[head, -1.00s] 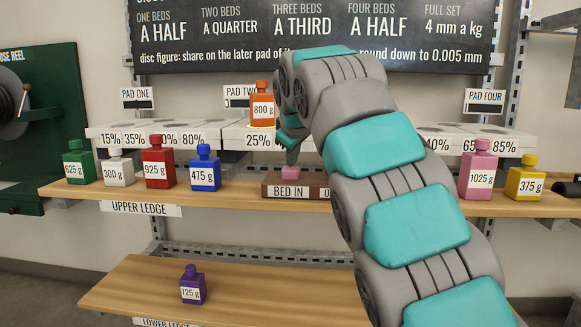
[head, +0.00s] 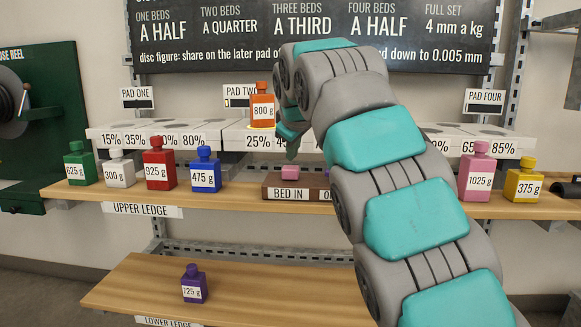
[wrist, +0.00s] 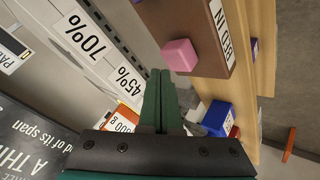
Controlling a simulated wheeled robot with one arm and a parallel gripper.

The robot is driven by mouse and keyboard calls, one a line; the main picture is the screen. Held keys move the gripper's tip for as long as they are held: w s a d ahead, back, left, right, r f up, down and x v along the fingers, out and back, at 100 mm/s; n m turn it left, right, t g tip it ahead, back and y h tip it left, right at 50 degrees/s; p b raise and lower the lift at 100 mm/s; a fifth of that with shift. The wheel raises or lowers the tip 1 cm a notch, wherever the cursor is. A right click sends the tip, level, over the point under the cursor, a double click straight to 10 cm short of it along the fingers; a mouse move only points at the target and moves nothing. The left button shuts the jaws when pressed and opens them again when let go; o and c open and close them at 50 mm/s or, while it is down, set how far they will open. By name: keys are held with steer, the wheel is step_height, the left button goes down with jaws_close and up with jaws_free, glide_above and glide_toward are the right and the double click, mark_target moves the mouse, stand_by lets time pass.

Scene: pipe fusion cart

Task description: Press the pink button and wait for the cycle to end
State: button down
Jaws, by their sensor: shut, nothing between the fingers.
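The pink button (head: 289,172) stands on top of a brown box (head: 272,193) labelled "BED IN", on the upper ledge. My gripper (head: 291,152) is just above the button in the head view, partly hidden by my own arm. In the wrist view the button (wrist: 180,55) lies a little beyond and to the right of the gripper's green fingertips (wrist: 161,73). The fingers are together and empty, and they look apart from the button. The right part of the box is hidden behind my arm in the head view.
Green, white, red and blue bottles (head: 205,170) line the upper ledge to the left. Pink (head: 478,172) and yellow bottles (head: 525,180) stand right. A purple bottle (head: 194,284) is on the lower ledge.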

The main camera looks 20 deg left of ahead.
mark_target(293, 169)
steer(key=shift+r+p, duration=2.4)
steer(key=shift+r, duration=0.15)
steer(key=shift+f, duration=0.1)
stand_by(1.8)
steer(key=d+f+m, duration=0.1)
steer(key=d, duration=0.2)
steer(key=d+f+m+h, duration=0.1)
steer(key=d, duration=0.2)
steer(key=d+f+g, duration=0.1)
steer(key=d, duration=0.2)
steer(key=shift+d+f+m+h, duration=0.2)
steer(key=shift+m+h, duration=0.2)
steer(key=s+d+f+m+g+h, duration=0.1)
steer(key=s+d+f+m+g, duration=0.15)
steer(key=s+d+f, duration=0.5)
steer(key=s+d+f+m+g+h, duration=0.1)
steer(key=s+d+f+m, duration=0.25)
steer(key=d, duration=0.75)
steer(key=s+d+f+m+g, duration=0.1)
steer(key=s+d+f+g, duration=0.1)
steer(key=s+f, duration=0.5)
steer(key=s+d+f+m+g, duration=0.1)
steer(key=s+d+f, duration=0.3)
steer(key=s, duration=1)
steer(key=s+d+f+m+g, duration=0.2)
steer(key=s+d+f+m, duration=0.1)
steer(key=s+f, duration=0.6)
steer(key=shift+s+d+f+g, duration=0.35)
steer(key=shift+s+d, duration=0.2)
steer(key=shift+s, duration=0.35)
